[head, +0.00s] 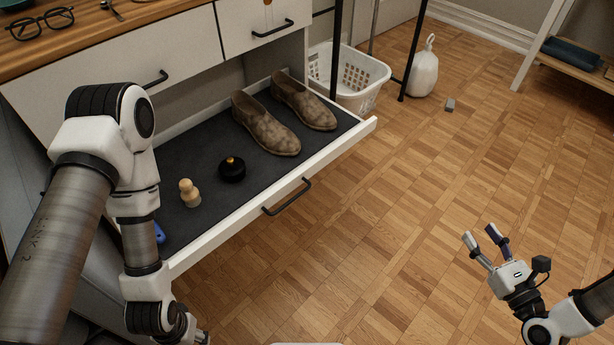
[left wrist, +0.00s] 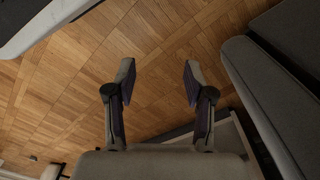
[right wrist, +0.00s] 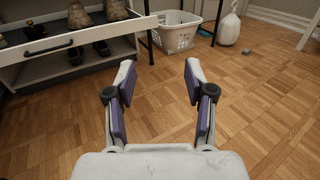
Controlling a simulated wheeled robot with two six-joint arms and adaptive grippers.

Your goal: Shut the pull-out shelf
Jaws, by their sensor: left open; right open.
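The pull-out shelf (head: 222,222) is drawn out from the desk, with a dark lining, a white rim and a black bar handle (head: 287,197) on its front. It carries a pair of brown shoes (head: 266,126), a black round container (head: 232,169), a wooden figure-like item (head: 189,193) and a blue item at the left end, partly hidden by my left arm. My right gripper (head: 480,240) is open and empty over the floor, right of the shelf front. The shelf handle also shows in the right wrist view (right wrist: 62,49). My left gripper (left wrist: 158,80) is open and empty; its fingers are mostly hidden in the head view.
A small grey block (head: 450,104) lies on the floor. Closed drawers (head: 262,25) sit above the shelf. The floor before the shelf is clear.

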